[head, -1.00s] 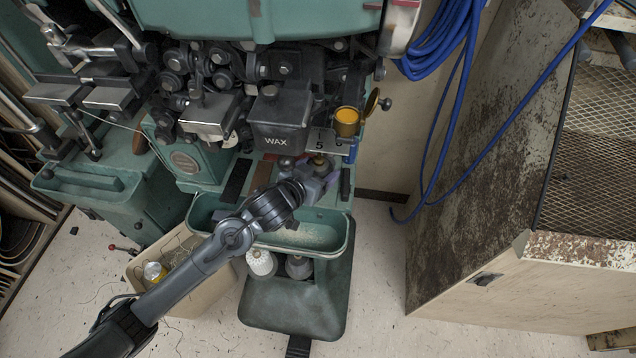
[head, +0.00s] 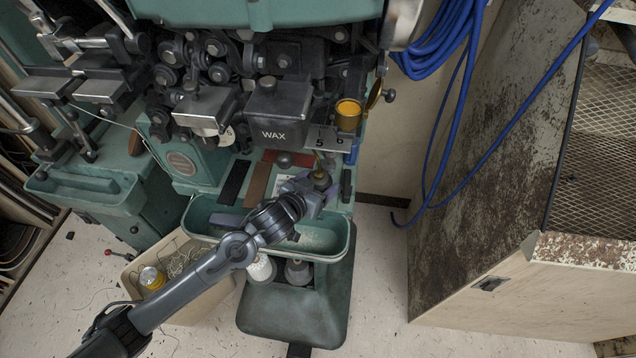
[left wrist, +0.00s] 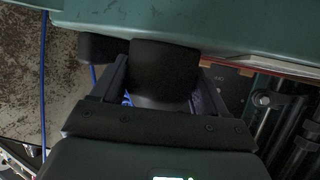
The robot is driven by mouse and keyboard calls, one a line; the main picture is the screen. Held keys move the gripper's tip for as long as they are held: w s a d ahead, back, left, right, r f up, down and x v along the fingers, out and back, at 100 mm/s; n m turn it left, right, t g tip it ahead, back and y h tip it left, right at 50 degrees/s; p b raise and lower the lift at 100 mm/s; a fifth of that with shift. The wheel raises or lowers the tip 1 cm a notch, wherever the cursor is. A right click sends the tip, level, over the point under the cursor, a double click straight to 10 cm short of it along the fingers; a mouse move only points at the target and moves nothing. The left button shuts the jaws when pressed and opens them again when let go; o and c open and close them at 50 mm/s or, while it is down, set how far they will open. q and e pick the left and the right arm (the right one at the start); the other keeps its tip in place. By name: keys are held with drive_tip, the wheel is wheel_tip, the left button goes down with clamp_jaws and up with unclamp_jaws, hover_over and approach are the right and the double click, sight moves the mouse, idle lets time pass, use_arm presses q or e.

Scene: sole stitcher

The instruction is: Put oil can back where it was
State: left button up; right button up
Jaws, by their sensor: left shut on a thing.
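The oil can (head: 320,179) shows in the head view as a small dark body with a brassy top and thin spout, in front of the green machine below the WAX box. My left gripper (head: 318,192) is shut around it, and the fingers and wrist hide most of its body. In the left wrist view a dark rounded body, seemingly the can (left wrist: 165,70), fills the space between the fingers of my left gripper (left wrist: 163,88). I cannot tell whether the can's base touches the machine's ledge. My right gripper is in neither view.
The WAX box (head: 278,112) and an amber cup (head: 348,115) overhang the ledge. A green trough (head: 347,240) lies below my forearm, with white spools (head: 262,268) under it. A bin (head: 128,283) stands at left. A rusty cabinet (head: 490,170) and blue hoses stand at right.

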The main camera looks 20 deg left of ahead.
use_arm(q)
drive_tip(key=o, duration=0.7)
drive_tip(key=shift+s+r+p, duration=0.3)
drive_tip(key=shift+s+r, duration=0.1)
drive_tip(key=shift+s, duration=0.05)
drive_tip(key=p+v, duration=0.2)
drive_tip(key=v, duration=0.9)
